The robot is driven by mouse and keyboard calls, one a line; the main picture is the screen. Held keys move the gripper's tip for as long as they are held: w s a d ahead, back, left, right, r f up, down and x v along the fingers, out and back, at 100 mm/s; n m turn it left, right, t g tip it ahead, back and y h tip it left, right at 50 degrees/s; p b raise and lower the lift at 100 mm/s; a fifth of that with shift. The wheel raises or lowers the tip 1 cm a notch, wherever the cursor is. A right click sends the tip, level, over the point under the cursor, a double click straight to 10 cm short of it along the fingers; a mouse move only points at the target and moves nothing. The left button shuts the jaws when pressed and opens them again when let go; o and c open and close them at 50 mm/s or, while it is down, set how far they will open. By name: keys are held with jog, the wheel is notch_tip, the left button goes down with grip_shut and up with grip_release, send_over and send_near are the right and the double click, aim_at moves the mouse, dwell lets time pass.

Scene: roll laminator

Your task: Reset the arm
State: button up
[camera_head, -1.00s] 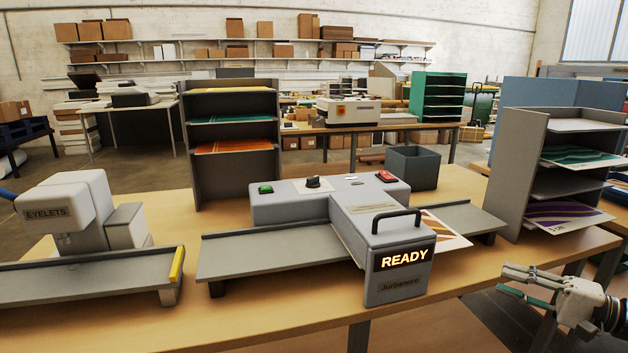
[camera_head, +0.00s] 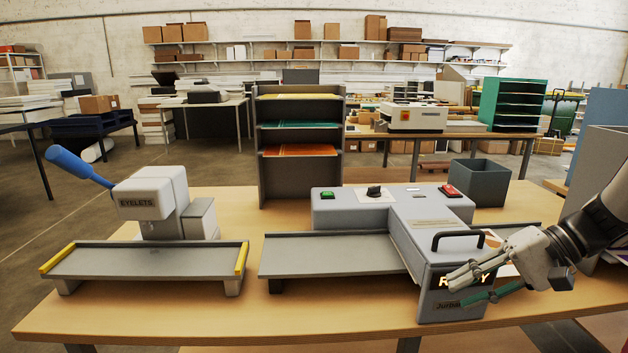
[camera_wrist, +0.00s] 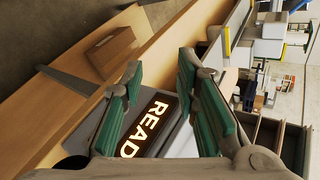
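My gripper (camera_head: 459,291) is at the right in the head view, in front of the laminator's display end. Its two fingers point left, apart, with nothing between them. In the wrist view the green-padded fingers (camera_wrist: 157,85) are spread, and the lit READY display (camera_wrist: 148,125) shows behind the gap. The grey laminator (camera_head: 400,217) stands on the wooden table, with a green button (camera_head: 327,196), a dark knob (camera_head: 374,191) and a red button (camera_head: 449,190) on top. My gripper covers part of the display. I cannot tell whether it touches the laminator.
The eyelet press (camera_head: 150,195) with a blue lever stands at the left. A grey shelf unit (camera_head: 300,180) with coloured sheets and a dark bin (camera_head: 480,182) stand behind. My arm hides the right side. The wrist view shows a brown carton (camera_wrist: 110,50). The table's front left (camera_head: 160,315) is clear.

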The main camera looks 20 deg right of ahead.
jog(key=s+a+r+n+h+p, duration=0.2)
jog(key=s+a+r+n+h, duration=0.1)
jog(key=a, duration=0.6)
jog(key=s+a+r+n+h+p, duration=0.2)
jog(key=s+a+r+n+h, duration=0.2)
jog(key=s+a, duration=0.5)
notch_tip(320, 180, up, 3)
jog(key=shift+s+a+n+h, duration=0.3)
jog(key=shift+a+h, duration=0.05)
jog(key=shift+h, duration=0.85)
jog(key=shift+d, duration=0.1)
